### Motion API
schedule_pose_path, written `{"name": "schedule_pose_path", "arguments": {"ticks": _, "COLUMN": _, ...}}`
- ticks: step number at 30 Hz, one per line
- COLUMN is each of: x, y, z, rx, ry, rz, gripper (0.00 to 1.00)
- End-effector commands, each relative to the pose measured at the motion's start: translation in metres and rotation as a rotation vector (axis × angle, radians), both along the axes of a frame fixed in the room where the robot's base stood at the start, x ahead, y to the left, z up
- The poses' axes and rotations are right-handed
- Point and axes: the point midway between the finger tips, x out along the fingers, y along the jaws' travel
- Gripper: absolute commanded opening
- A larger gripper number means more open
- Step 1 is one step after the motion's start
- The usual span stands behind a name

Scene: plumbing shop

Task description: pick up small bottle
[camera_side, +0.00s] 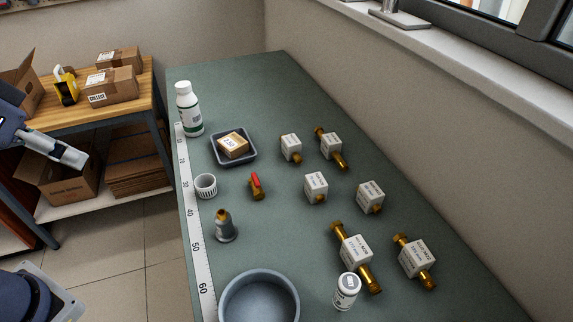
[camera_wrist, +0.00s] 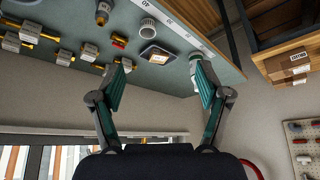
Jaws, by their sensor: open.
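A small white bottle (camera_side: 347,291) with a printed label stands near the front of the green bench, beside brass fittings with white label blocks. A larger white bottle (camera_side: 189,110) with a green label stands at the far left of the bench. It also shows in the wrist view (camera_wrist: 194,68), partly behind the right finger. My gripper (camera_wrist: 160,88) is open and empty in the wrist view, its two fingers wide apart. I cannot make out the small bottle in the wrist view. The gripper's fingers do not show in the side view.
A grey bowl (camera_side: 259,299) stands at the bench's front. A dark tray (camera_side: 216,155) holds a small box. A white cup (camera_side: 205,186), a grey nozzle (camera_side: 225,228) and a red-handled valve (camera_side: 257,187) stand between. A wall and window bound the right side.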

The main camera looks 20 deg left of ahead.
Motion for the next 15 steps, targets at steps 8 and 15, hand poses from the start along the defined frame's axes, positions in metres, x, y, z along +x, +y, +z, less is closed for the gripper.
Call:
{"name": "schedule_pose_path", "arguments": {"ticks": 8, "x": 0.006, "y": -0.001, "z": 0.017, "rx": 0.014, "ry": -0.026, "rz": -0.032, "gripper": 0.76}}
{"name": "schedule_pose_path", "arguments": {"ticks": 15, "x": 0.092, "y": 0.005, "z": 0.114, "rx": 0.044, "ry": -0.107, "rz": -0.068, "gripper": 0.76}}
